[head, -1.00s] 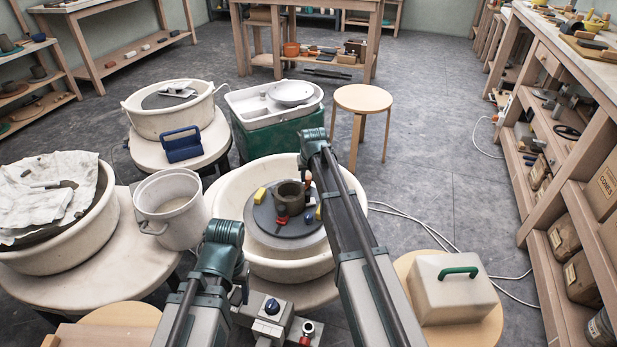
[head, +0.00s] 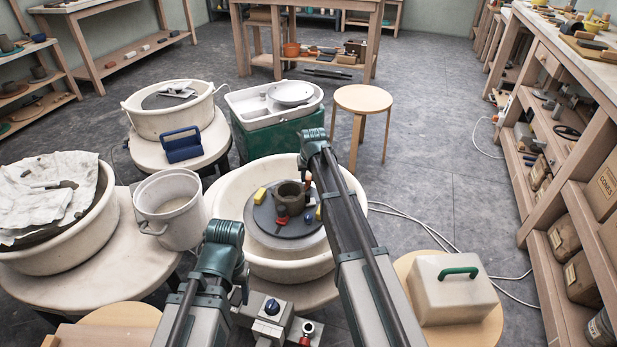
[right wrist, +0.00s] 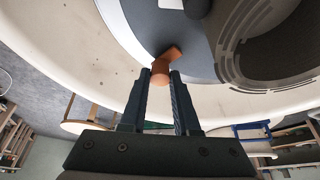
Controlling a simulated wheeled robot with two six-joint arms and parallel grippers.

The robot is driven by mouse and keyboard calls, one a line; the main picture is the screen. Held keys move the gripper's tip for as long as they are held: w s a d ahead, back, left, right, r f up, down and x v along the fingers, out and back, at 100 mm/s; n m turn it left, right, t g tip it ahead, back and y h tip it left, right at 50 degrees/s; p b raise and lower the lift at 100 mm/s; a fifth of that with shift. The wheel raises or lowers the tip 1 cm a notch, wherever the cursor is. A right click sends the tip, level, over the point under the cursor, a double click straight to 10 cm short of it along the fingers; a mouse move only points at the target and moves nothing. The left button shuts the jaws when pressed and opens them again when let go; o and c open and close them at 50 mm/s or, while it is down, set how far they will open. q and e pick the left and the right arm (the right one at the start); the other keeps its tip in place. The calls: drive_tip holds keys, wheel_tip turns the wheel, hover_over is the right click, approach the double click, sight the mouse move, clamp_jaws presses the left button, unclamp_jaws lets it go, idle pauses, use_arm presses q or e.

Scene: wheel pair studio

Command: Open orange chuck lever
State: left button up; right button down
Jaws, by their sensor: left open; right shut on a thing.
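The orange chuck lever (right wrist: 162,71) shows in the right wrist view at the rim of the grey wheel disc. My right gripper (right wrist: 160,80) has its two fingertips on either side of the lever's rounded end and is shut on it.
A cream splash basin (head: 228,203) surrounds the wheel disc. A white bucket (head: 168,205) stands to its left and a lidded box with a green handle (head: 455,290) to its right. A round stool (head: 362,98) stands behind. The floor on the right is mostly clear, with cables.

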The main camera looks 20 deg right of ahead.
drive_tip(key=shift+w, duration=0.1)
idle(0.4)
drive_tip(key=shift+w+a+n+y, duration=0.3)
drive_tip(key=shift+w+a+n, duration=0.3)
drive_tip(key=shift+n, duration=0.2)
drive_tip(key=shift+w+a+n+y, duration=0.2)
drive_tip(key=shift+w+a+n, duration=0.1)
drive_tip(key=shift+a+n, duration=0.25)
drive_tip(key=shift+w+a+n+y, duration=0.25)
drive_tip(key=shift+a+n, duration=0.1)
drive_tip(key=shift+n, duration=0.3)
drive_tip(key=shift+w+a+n+y, duration=0.2)
drive_tip(key=shift+a+n, duration=0.3)
drive_tip(key=shift+w+a+n+y, duration=0.15)
drive_tip(key=shift+w+a+n, duration=0.05)
drive_tip(key=shift+a+n, duration=0.3)
drive_tip(key=shift+w+a+n+g+y, duration=0.1)
drive_tip(key=shift+a+n+g+y, duration=0.25)
drive_tip(key=shift+a+n, duration=0.6)
drive_tip(key=c, duration=0.6)
unclamp_jaws()
drive_tip(key=shift+c, duration=0.2)
